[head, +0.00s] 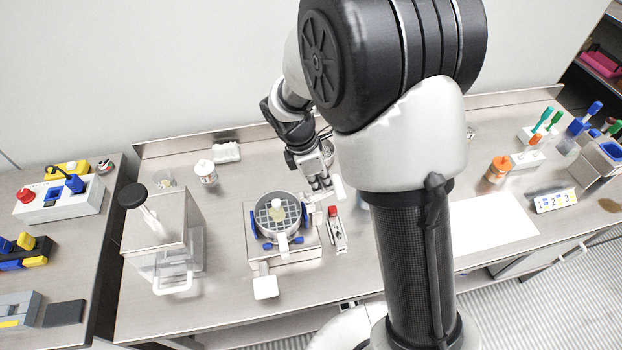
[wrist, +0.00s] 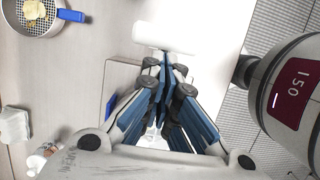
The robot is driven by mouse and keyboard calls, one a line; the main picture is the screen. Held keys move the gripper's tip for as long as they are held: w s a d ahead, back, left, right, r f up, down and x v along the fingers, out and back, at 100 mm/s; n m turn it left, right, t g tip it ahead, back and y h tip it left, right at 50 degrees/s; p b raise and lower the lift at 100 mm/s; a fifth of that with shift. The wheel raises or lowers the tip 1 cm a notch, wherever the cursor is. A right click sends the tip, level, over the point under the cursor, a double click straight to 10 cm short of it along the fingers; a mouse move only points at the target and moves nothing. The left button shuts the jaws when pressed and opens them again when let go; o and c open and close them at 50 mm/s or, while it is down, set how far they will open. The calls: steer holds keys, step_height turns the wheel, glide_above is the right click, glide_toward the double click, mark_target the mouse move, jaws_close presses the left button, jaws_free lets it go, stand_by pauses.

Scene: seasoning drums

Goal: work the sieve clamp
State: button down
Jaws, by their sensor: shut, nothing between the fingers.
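The round metal sieve (head: 279,232) stands on a grey base (head: 291,253) on the bench, with a pale yellowish lump on its mesh. Blue clamp parts sit at its sides, one at the left (head: 254,222) and one at the right (head: 303,209). In the wrist view the sieve (wrist: 17,24) is cut off at the top left, with a blue clamp part (wrist: 70,15) at its edge. My gripper (head: 321,187) is above and to the right of the sieve, apart from it. Its fingers (wrist: 166,66) are shut and empty.
A steel hopper box (head: 158,230) with a black knob stands left of the sieve. A small tool with a red cap (head: 335,226) lies at its right. A white jar (head: 205,172) stands behind. A white sheet (head: 492,222) lies farther right.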

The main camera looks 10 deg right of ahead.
steer(key=shift+d+f, duration=0.1)
steer(key=shift+d, duration=0.05)
steer(key=shift+d+f+p, duration=0.3)
steer(key=shift+d+p, duration=0.35)
steer(key=shift+p, duration=0.1)
steer(key=shift+d+f, duration=0.2)
steer(key=shift+f, duration=0.15)
